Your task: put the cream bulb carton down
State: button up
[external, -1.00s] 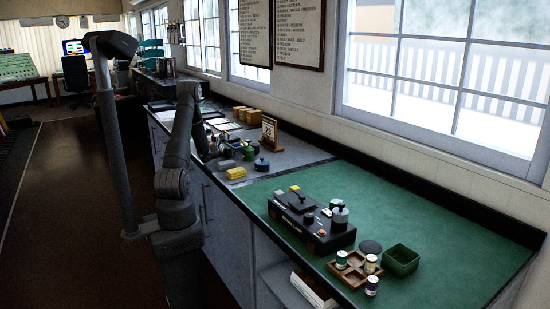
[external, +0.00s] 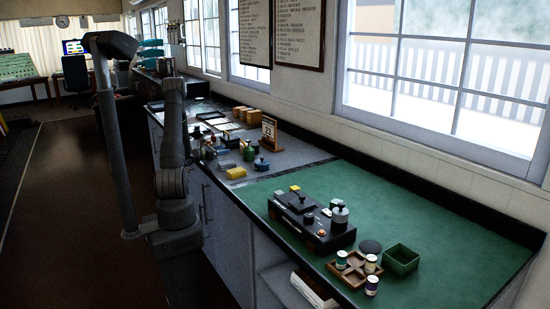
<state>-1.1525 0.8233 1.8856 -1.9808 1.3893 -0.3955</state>
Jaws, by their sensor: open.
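My gripper (external: 197,146) is small and dark, beside my folded arm at the left part of the counter. It is open. My arm hides part of it, and its fingertips are hard to make out among small objects. I cannot pick out the cream bulb carton for certain. It may be hidden behind my arm or lost among the small things near the gripper. I cannot tell whether it touches the gripper.
A yellow block (external: 236,173), a blue pot (external: 261,164) and a desk calendar (external: 269,132) stand right of the gripper. Tan boxes (external: 253,117) stand behind. A black device (external: 312,222), wooden tray (external: 354,276) and green box (external: 401,260) sit on the green mat (external: 450,255).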

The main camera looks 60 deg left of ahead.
jog(key=shift+s, duration=0.8)
jog(key=shift+c, duration=1.1)
notch_tip(320, 180, up, 11)
jog(key=w+d+m+g+h, duration=0.2)
jog(key=w+m+g+h, duration=0.7)
jog(key=m, duration=0.4)
jog(key=w+a+m+g+y, duration=0.45)
jog(key=w+a+g, duration=0.2)
jog(key=g, duration=0.25)
jog(key=shift+m+h, duration=0.25)
jog(key=shift+m, duration=0.1)
jog(key=x, duration=0.4)
jog(key=a+x, duration=0.1)
jog(key=x, duration=0.7)
jog(key=shift+s+a+f, duration=0.15)
jog(key=shift+a+f, duration=0.2)
jog(key=shift+f, duration=0.15)
jog(key=c, duration=0.8)
